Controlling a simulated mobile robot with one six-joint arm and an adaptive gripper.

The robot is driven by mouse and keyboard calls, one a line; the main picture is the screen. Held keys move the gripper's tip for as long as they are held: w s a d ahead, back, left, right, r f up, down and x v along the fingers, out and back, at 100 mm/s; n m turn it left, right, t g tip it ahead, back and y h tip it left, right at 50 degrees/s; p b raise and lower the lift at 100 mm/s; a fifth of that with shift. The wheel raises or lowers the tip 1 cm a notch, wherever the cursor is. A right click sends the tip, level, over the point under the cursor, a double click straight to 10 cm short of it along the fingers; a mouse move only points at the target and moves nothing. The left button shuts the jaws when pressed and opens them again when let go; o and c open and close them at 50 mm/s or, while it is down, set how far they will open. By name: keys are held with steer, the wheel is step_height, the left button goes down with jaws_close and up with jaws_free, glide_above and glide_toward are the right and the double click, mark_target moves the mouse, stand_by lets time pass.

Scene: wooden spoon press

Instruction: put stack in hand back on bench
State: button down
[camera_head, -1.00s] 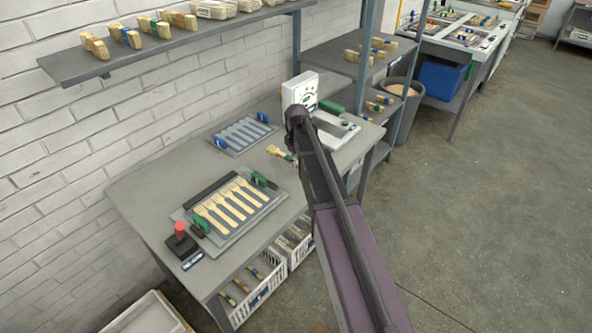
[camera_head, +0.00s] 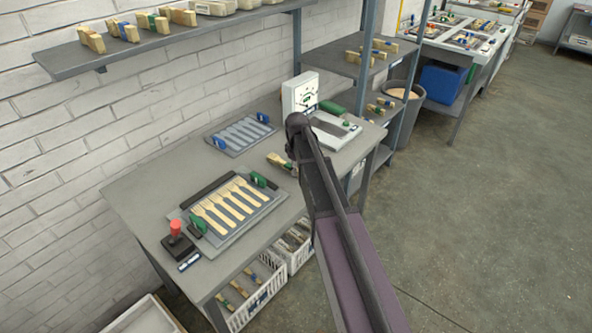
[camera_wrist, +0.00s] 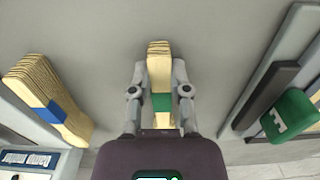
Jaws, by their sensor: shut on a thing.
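My gripper (camera_wrist: 160,72) is shut on a stack of pale wooden pieces with a green band (camera_wrist: 159,50), in the middle of the wrist view. The held stack also shows in the head view (camera_head: 277,160), just left of my arm, over the bench (camera_head: 150,195). I cannot tell whether it touches the bench top. A second stack with a blue band (camera_wrist: 45,95) lies to the left in the wrist view, apart from my gripper. My arm hides most of my gripper in the head view.
A grey plate with blue clamps (camera_head: 218,145) lies behind. A white dial device (camera_head: 300,93) stands at the back right. A red button (camera_head: 176,227) sits at the front left.

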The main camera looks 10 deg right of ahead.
steer(key=c, duration=0.6)
jaws_free()
steer(key=shift+f, duration=0.1)
step_height(320, 180, up, 12)
steer(key=p, duration=1.2)
stand_by(0.3)
steer(key=s+a+m, duration=0.1)
steer(key=s+m, duration=0.1)
steer(key=s, duration=0.6)
steer(key=s+a+m, duration=0.1)
steer(key=s+m, duration=0.1)
steer(key=s, duration=0.6)
steer(key=s+a+m, duration=0.1)
steer(key=s+m, duration=0.2)
steer(key=s, duration=0.5)
steer(key=shift+s+a, duration=0.25)
